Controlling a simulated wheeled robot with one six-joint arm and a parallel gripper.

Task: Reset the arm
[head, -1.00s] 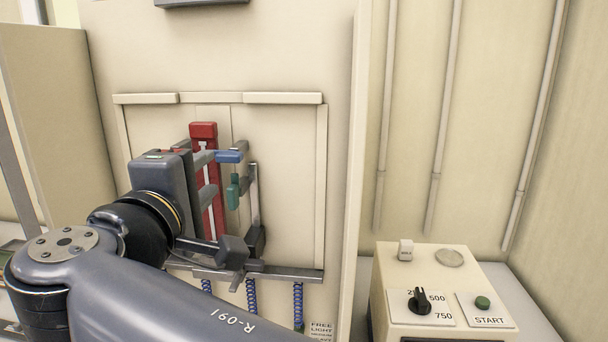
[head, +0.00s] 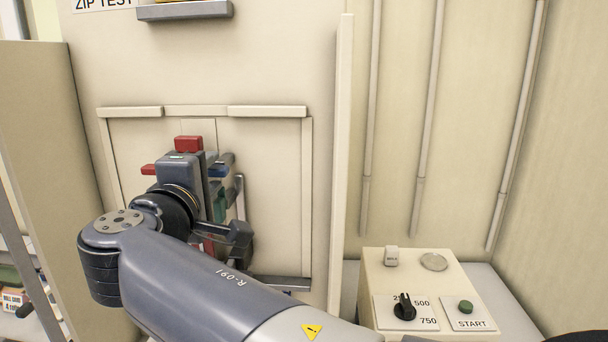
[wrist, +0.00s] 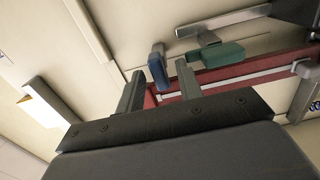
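My gripper (wrist: 160,72) is open. Its two grey fingers stand apart in the wrist view, and I see nothing clamped between them. A blue handle (wrist: 157,66) shows just beyond the fingertips, and a teal handle (wrist: 216,55) is to its right. In the head view my arm reaches to the panel at left. My wrist hides the fingers there and covers much of the red upright piece (head: 189,144). The blue handle (head: 217,171) and the teal handle (head: 219,204) show partly behind it. I cannot tell whether the fingers touch the blue handle.
The cream panel (head: 265,160) has raised strips around it and a grey ledge (head: 185,10) above. A control box (head: 380,268) with a black dial (head: 404,307) and a green START button (head: 465,307) stands at lower right. A cabinet side (head: 40,130) is at left.

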